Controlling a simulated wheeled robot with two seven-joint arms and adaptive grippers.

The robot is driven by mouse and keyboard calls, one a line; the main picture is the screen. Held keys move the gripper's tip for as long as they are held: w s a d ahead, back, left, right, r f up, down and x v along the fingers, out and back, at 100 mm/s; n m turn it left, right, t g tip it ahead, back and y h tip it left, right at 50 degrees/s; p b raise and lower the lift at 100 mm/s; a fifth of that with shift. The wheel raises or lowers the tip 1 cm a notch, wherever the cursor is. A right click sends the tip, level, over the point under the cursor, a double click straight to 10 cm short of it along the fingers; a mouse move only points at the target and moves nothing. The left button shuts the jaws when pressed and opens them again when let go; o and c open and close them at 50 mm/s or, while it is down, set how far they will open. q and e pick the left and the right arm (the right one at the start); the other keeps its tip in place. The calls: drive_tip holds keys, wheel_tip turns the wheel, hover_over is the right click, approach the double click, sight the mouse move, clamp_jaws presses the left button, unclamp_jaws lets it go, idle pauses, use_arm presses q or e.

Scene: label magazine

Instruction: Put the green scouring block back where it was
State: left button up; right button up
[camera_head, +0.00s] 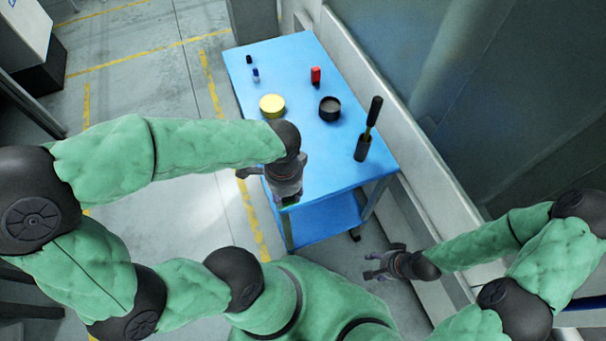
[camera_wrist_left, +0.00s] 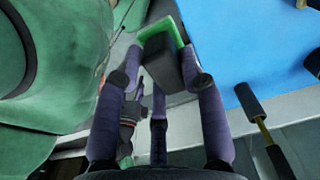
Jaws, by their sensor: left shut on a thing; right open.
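The green scouring block (camera_head: 291,201) is in my left gripper (camera_head: 287,197), low at the near left edge of the blue table (camera_head: 318,171). In the head view the gripper hides most of the block. In the left wrist view the green block (camera_wrist_left: 176,32) sits between the fingers, with a dark grey box-shaped part in front of it. The left gripper (camera_wrist_left: 170,75) is shut on it. I cannot tell whether the block touches the table. My right gripper (camera_head: 380,264) is open and empty, off the table at the lower right.
On the table stand a yellow round tub (camera_head: 272,105), a black round cup (camera_head: 330,108), a red object (camera_head: 316,75), a small blue bottle (camera_head: 255,75), a small black item (camera_head: 249,59) and a black-handled tool in a dark holder (camera_head: 362,149). The table's middle front is clear. A wall ledge runs along its right side.

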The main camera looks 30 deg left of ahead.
use_arm(q)
drive_tip(key=w+a+f+b, duration=0.1)
drive_tip(key=w+f, duration=0.2)
drive_tip(key=w, duration=0.1)
drive_tip(key=w+a+f+b, duration=0.1)
drive_tip(key=w+f, duration=0.2)
drive_tip(key=w, duration=0.1)
drive_tip(key=w+a+f+b, duration=0.1)
drive_tip(key=w+f, duration=0.2)
drive_tip(key=w, duration=0.1)
drive_tip(key=shift+w+a, duration=0.25)
drive_tip(key=shift+a, duration=0.05)
drive_tip(key=shift+w+a+f+b, duration=0.1)
drive_tip(key=shift+w+f+b, duration=0.2)
drive_tip(key=shift+f, duration=0.15)
drive_tip(key=shift+w+f+b, duration=0.1)
drive_tip(key=shift+f+b, duration=0.25)
drive_tip(key=shift+f, duration=1.15)
drive_tip(key=shift+f, duration=0.15)
drive_tip(key=o, duration=1)
